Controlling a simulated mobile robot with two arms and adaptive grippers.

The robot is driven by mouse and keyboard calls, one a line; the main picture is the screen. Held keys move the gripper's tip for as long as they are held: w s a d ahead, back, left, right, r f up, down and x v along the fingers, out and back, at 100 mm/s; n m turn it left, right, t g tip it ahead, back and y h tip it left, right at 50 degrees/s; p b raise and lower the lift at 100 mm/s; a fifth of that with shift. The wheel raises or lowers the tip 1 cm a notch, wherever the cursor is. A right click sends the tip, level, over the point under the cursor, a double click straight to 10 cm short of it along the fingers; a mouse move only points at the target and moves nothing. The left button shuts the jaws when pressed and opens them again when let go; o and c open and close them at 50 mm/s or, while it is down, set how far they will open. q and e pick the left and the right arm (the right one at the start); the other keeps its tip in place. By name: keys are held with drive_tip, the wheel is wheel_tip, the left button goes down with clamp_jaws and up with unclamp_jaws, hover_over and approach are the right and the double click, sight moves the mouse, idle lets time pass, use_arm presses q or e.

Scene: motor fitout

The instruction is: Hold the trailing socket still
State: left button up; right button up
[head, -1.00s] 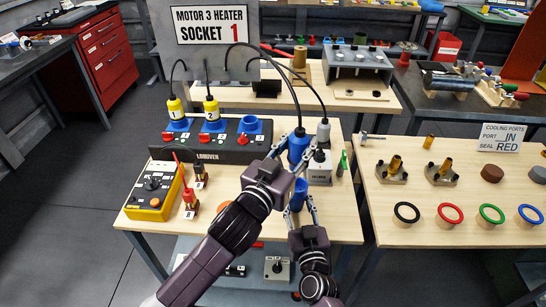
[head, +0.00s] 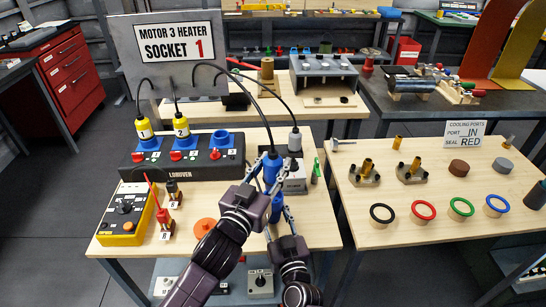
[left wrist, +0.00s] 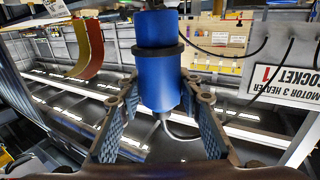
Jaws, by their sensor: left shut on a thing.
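The trailing socket is a blue cylinder (head: 272,169) on a dark cable, above the front of the left table. My left gripper (head: 264,172) is shut on it. In the left wrist view the socket (left wrist: 160,80), with a black band, stands between the fingers of the left gripper (left wrist: 160,105); this view is upside down. My right gripper (head: 279,212) is just below in the head view, its fingers either side of a smaller blue plug (head: 277,208) that it appears to hold. The plug and socket look apart, though the left gripper partly hides the space between.
A grey connector (head: 295,140) on a second cable is close behind the socket, by a grey box (head: 296,180). The numbered socket block (head: 190,160) and yellow control box (head: 122,213) stand to the left. The right table (head: 445,225) carries coloured rings and fittings.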

sight(270, 188)
use_arm(q)
drive_tip(key=shift+f, duration=0.95)
drive_tip(key=shift+f, duration=2)
idle(0.7)
drive_tip(key=o, duration=1.3)
drive_tip(key=shift+f, duration=0.1)
drive_tip(key=v, duration=1.2)
use_arm(e)
drive_tip(key=o, duration=1.4)
drive_tip(key=shift+c, duration=0.2)
